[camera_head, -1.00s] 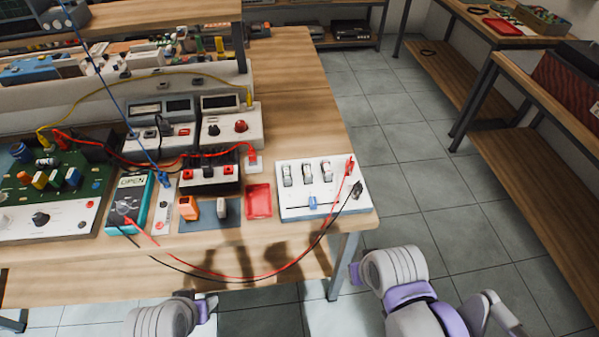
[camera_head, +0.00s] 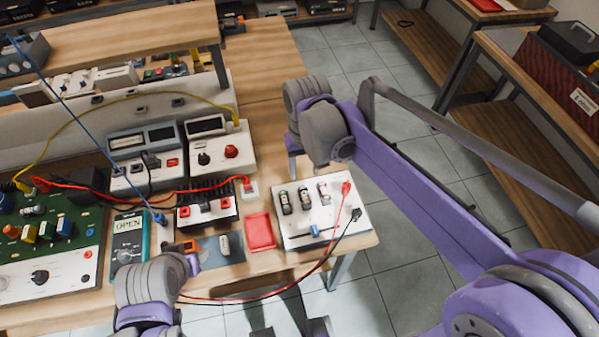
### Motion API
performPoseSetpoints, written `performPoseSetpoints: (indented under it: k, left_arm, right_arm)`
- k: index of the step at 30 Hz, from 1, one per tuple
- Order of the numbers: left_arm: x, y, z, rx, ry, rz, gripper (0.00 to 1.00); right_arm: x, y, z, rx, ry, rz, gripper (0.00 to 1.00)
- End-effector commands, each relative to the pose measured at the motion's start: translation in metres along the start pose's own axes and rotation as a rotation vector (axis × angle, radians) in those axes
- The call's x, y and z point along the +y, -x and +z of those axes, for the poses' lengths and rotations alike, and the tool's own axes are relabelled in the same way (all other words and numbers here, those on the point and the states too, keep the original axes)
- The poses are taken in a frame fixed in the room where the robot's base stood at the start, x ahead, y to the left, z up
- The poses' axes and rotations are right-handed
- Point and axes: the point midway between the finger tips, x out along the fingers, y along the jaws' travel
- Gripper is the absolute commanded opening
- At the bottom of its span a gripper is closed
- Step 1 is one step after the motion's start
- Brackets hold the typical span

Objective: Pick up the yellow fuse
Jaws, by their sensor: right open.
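My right gripper (camera_head: 293,158) is open above the bench's right part, behind the white panel (camera_head: 330,231), far from the yellow block. Its fingers are small and partly hidden by the wrist. My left gripper (camera_head: 192,262) is low at the bench's front edge, beside an orange block (camera_head: 182,246). Its jaws are too hidden to tell their state.
A teal meter (camera_head: 128,243) reading OPEN stands right of the green board. A red tray (camera_head: 260,232) and grey mat (camera_head: 232,257) lie farther right. Yellow, blue (camera_head: 92,133), red and black cables cross the bench. Bench instruments (camera_head: 147,176) stand behind.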

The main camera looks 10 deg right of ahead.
Motion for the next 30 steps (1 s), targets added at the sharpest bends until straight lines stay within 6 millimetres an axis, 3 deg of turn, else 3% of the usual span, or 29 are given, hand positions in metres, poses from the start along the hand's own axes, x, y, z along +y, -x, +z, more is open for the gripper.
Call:
performPoseSetpoints:
  k: [4, 12, 17, 24, 30]
  left_arm:
    - [0.0, -0.001, 0.002, -0.001, 0.0, 0.0, 0.53]
    - [0.0, -0.004, 0.005, -0.004, 0.0, 0.0, 0.53]
    - [0.0, -0.004, 0.005, -0.004, 0.0, 0.0, 0.53]
    - [0.0, -0.004, 0.005, -0.004, 0.0, 0.0, 0.53]
    - [0.0, -0.005, 0.006, -0.005, 0.0, 0.0, 0.53]
  right_arm:
    - [0.0, -0.011, 0.0, -0.002, 0.0, 0.0, 0.54]
    - [0.0, -0.051, -0.001, -0.002, 0.0, 0.0, 0.54]
    - [0.0, -0.061, -0.001, -0.001, 0.0, 0.0, 0.54]
    - [0.002, -0.096, -0.004, -0.001, 0.0, 0.0, 0.54]
    - [0.002, -0.109, -0.004, 0.0, 0.0, 0.0, 0.54]
